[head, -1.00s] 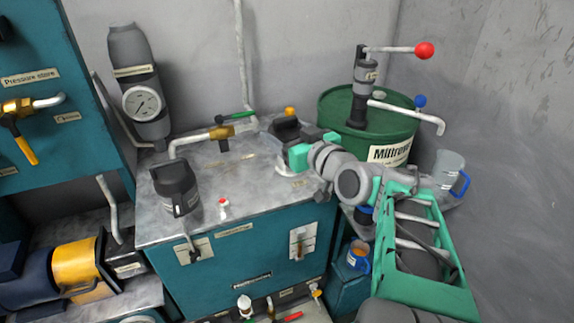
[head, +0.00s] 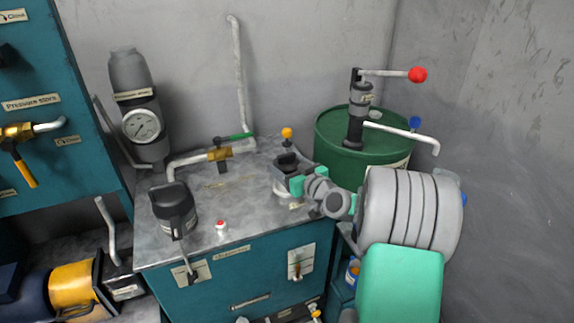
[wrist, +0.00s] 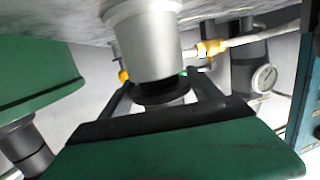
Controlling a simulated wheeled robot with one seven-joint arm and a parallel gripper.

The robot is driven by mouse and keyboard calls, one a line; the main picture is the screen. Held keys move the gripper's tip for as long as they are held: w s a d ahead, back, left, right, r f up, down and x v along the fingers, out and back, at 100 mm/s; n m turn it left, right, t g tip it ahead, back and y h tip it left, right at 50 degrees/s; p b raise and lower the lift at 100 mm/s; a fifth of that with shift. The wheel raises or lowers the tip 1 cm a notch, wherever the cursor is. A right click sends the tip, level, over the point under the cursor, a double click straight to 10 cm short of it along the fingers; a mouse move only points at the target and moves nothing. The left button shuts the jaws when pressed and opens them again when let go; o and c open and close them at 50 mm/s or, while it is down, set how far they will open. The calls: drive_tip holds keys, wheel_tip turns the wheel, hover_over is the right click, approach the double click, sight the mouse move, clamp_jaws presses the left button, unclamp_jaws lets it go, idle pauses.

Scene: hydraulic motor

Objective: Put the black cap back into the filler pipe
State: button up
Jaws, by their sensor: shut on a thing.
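The black cap (wrist: 163,92) is at the mouth of the grey filler pipe (wrist: 148,48) in the wrist view, where the bench top appears above the pipe. The cap lines up with the pipe; I cannot tell how deep it sits. My gripper (wrist: 165,97) is shut on the cap, one dark finger on each side. In the head view, the cap (head: 287,160) shows dark at the bench's right back corner, with my gripper (head: 287,168) around it. The pipe below is partly hidden by my gripper.
The metal bench top (head: 235,200) carries a dark-handled unit (head: 174,208), a small red knob (head: 221,225) and a brass valve with pipe (head: 218,155). A green drum (head: 335,145) with a hand pump (head: 357,115) stands close behind my arm. The bench's middle is clear.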

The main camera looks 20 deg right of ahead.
drive_tip(key=shift+f+b, duration=0.35)
drive_tip(key=shift+b, duration=0.1)
drive_tip(key=shift+f+b, duration=0.3)
drive_tip(key=shift+b, duration=0.2)
drive_tip(key=o, duration=1.4)
drive_tip(key=shift+r, duration=0.1)
drive_tip(key=shift+r+p, duration=0.25)
drive_tip(key=shift+p, duration=0.2)
drive_tip(key=shift+r+p, duration=0.5)
drive_tip(key=shift+p, duration=0.15)
drive_tip(key=b+v, duration=0.1)
drive_tip(key=v, duration=1.1)
drive_tip(key=shift+f+b, duration=0.2)
drive_tip(key=shift+b, duration=0.2)
